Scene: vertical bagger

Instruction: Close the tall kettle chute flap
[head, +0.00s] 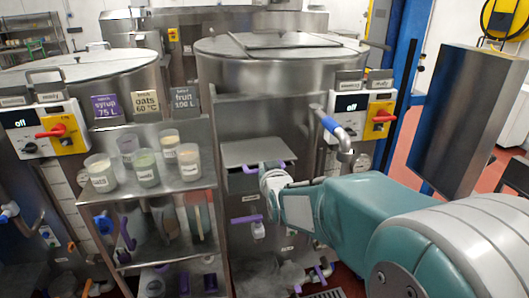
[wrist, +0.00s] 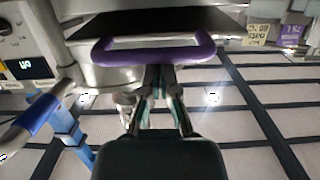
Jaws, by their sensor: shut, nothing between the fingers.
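The tall kettle (head: 290,75) is a large steel vessel with a lidded top in the middle of the head view. Its chute flap (head: 255,151) is a grey plate jutting out from the kettle front, with a purple handle (head: 249,169) at its near edge. In the wrist view the flap (wrist: 150,22) is a dark plate and its purple handle (wrist: 152,57) crosses the upper middle. My gripper (head: 268,178) is just below and beside the handle. In the wrist view my gripper (wrist: 158,72) is shut and empty, its fingertips at the handle's bar. I cannot tell whether they touch.
A steel shelf (head: 165,187) with several labelled cups stands left of the flap. A pipe with a blue grip (head: 331,126) projects on the right, and a control box (head: 362,115) showing "off" sits behind it. Another kettle (head: 80,75) stands at left.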

